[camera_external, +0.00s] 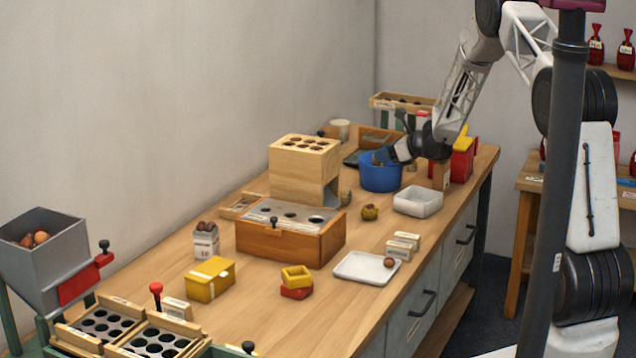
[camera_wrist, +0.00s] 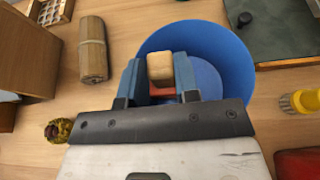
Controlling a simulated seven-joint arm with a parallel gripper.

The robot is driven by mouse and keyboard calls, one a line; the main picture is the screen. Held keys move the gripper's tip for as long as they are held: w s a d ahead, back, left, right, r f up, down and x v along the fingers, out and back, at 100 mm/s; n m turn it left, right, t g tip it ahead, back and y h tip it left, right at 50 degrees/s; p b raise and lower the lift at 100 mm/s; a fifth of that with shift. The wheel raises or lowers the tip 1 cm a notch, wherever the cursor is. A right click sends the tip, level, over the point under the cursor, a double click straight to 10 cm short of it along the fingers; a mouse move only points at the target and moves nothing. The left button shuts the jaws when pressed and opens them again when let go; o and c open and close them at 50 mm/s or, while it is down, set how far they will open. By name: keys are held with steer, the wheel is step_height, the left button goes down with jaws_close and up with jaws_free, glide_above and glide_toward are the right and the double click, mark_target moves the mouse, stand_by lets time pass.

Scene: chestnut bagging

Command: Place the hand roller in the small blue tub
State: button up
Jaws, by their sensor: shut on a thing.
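The small blue tub (camera_external: 380,178) stands upright on the bench towards its far end. In the wrist view the tub (camera_wrist: 238,62) lies below and beyond my fingers. In the external view the held piece is too hidden to make out.
A wooden cylinder (camera_wrist: 92,50) lies on the bench left of the tub. A white tray (camera_external: 418,203) and a netted ball (camera_external: 370,212) are in front. A red box (camera_external: 463,163) stands to the right. A holed wooden box (camera_external: 300,168) is at left.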

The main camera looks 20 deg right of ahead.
steer(key=o, duration=1)
steer(key=shift+r, duration=0.15)
steer(key=shift+r, duration=0.5)
steer(key=v, duration=1.2)
